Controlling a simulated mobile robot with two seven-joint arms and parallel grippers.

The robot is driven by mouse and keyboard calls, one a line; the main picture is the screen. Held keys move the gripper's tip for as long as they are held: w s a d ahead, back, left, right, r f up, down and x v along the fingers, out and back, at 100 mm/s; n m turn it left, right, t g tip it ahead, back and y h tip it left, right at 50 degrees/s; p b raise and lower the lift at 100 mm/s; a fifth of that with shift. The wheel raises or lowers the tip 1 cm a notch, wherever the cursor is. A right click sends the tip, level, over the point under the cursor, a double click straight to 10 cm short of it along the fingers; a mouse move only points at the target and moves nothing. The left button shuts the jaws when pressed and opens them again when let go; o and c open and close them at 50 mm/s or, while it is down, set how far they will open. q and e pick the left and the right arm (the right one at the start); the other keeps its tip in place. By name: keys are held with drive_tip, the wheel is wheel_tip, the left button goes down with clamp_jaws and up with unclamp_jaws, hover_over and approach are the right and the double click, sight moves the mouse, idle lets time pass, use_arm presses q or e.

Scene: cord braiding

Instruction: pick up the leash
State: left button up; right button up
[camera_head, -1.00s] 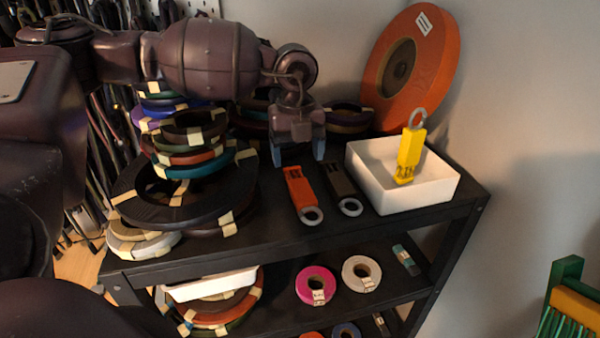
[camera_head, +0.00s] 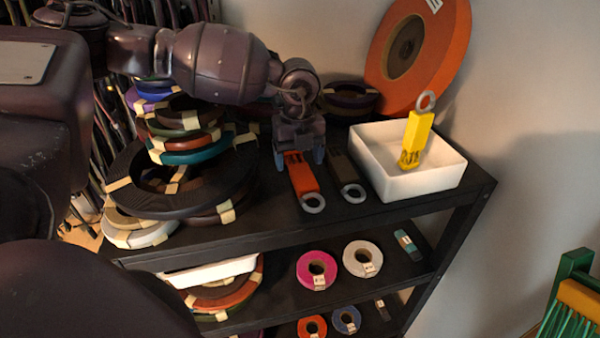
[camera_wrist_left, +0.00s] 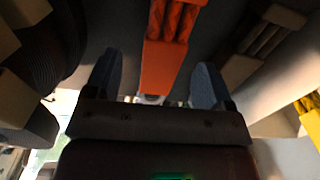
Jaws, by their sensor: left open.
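An orange folded leash with a grey ring (camera_head: 303,182) lies flat on the black shelf top. It also shows in the left wrist view (camera_wrist_left: 165,65), running between the fingers. A dark brown leash of the same kind (camera_head: 344,172) lies just right of it. My right gripper is not in view.
The white tray (camera_head: 438,184) stands right of the leashes. Stacked cord coils (camera_head: 180,190) crowd the left side. A large orange reel (camera_head: 445,60) leans on the wall behind. Lower shelves hold tape rolls (camera_head: 317,270). The shelf front by the rings is clear.

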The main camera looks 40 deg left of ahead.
sight(300, 167)
use_arm(q)
drive_tip(key=shift+w+d+f+b, duration=0.1)
drive_tip(key=shift+f+b, duration=0.25)
drive_tip(key=shift+f, duration=1.4)
drive_tip(key=c, duration=1.1)
